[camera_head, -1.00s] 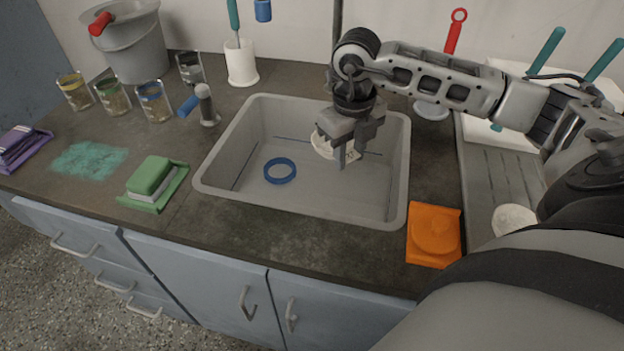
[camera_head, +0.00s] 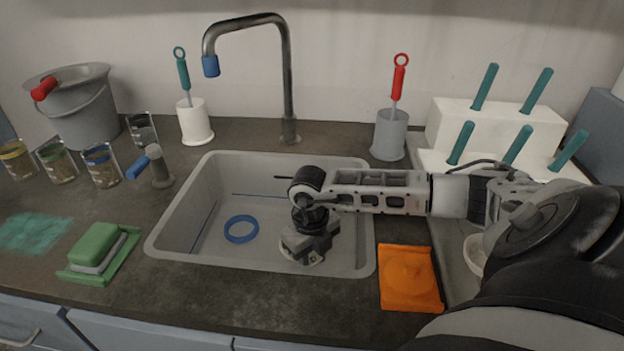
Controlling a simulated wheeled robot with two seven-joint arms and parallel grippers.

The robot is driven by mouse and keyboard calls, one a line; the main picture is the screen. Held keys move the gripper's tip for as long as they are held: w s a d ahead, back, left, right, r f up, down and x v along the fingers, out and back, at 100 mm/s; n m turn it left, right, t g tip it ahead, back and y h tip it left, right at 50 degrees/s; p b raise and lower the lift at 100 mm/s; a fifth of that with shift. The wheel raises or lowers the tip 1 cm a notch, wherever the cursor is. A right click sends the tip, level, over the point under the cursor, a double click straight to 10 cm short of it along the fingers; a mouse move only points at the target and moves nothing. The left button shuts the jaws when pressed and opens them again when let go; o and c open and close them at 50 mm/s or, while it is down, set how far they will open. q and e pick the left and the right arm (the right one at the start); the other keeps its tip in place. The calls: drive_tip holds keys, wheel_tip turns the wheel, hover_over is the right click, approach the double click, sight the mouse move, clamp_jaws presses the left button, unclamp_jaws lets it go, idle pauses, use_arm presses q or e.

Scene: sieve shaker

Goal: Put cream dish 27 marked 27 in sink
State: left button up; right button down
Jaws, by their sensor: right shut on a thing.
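The grey sink (camera_head: 185,228) is set in the dark counter. My right gripper (camera_head: 306,256) points down inside the sink, right of its middle. It is shut on a cream dish (camera_head: 314,258), of which only a small edge shows beneath the fingers; its marking cannot be read. I cannot tell whether the dish touches the sink floor. A blue ring (camera_head: 241,229) lies on the sink floor to the left of the gripper. My left gripper is not in view.
A tap (camera_head: 287,80) stands behind the sink. Brush holders, jars and a bucket (camera_head: 82,110) line the back. A pale dish (camera_head: 474,252) sits partly hidden behind my right arm.

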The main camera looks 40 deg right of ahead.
sight(311, 259)
drive_tip(key=shift+f, duration=0.15)
drive_tip(key=shift+f, duration=0.15)
drive_tip(key=c, duration=1.1)
unclamp_jaws()
drive_tip(key=shift+o, duration=0.2)
wheel_tip(311, 259, up, 12)
drive_tip(key=p, duration=0.1)
drive_tip(key=shift+a, duration=0.25)
drive_tip(key=shift+r, duration=0.2)
